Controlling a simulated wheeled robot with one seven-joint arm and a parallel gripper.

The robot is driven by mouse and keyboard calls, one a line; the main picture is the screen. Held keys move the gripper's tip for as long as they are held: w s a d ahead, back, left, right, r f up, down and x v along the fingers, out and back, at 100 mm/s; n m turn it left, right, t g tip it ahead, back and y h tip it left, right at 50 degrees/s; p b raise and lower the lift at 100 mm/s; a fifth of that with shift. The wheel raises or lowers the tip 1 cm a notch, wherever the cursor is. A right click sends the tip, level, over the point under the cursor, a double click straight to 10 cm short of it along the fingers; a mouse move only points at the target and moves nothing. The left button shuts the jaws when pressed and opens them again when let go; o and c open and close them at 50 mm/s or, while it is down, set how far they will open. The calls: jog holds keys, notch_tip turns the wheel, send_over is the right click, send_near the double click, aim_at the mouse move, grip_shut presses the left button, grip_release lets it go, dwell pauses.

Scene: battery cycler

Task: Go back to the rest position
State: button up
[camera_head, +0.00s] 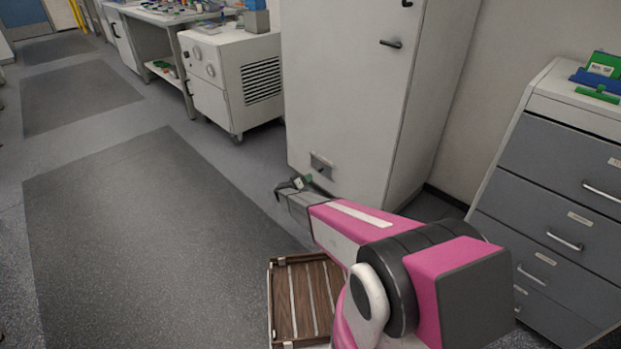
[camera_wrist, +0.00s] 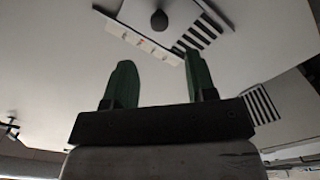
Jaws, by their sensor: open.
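My pink and white arm reaches up and left from the lower right of the head view. My gripper (camera_head: 294,185) is at its end, in front of the lower part of a tall white cabinet (camera_head: 345,80). In the wrist view my gripper (camera_wrist: 160,72) shows two green fingers standing well apart. Nothing is between them, so it is open and empty. Behind the fingers in the wrist view is a pale surface with a dark round knob (camera_wrist: 159,20) and dark slots.
A white wheeled unit (camera_head: 232,80) with a side vent stands left of the cabinet. A grey drawer chest (camera_head: 560,190) is at the right, with green and blue items (camera_head: 600,75) on top. A workbench (camera_head: 150,18) stands farther back. The floor at left, with dark mats (camera_head: 140,230), is clear.

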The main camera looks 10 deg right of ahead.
jog(key=shift+s+r, duration=0.1)
jog(key=shift+s, duration=0.05)
dwell(0.3)
jog(key=s+d+r+m+g+y, duration=0.15)
jog(key=s+d+r+g, duration=0.35)
jog(key=s+r, duration=0.5)
jog(key=s+d+r+g+y, duration=0.4)
jog(key=s+r, duration=0.3)
jog(key=s, duration=0.7)
jog(key=s+a+r+n+y, duration=0.1)
jog(key=s+a+r+y, duration=0.1)
jog(key=s+r+y, duration=0.2)
jog(key=s+a+r+n+g+y, duration=0.1)
jog(key=s+r+y, duration=0.4)
jog(key=s+r, duration=0.5)
jog(key=s+a+n, duration=0.1)
jog(key=s, duration=0.7)
jog(key=shift+s+a+g, duration=0.3)
jog(key=shift+a, duration=0.05)
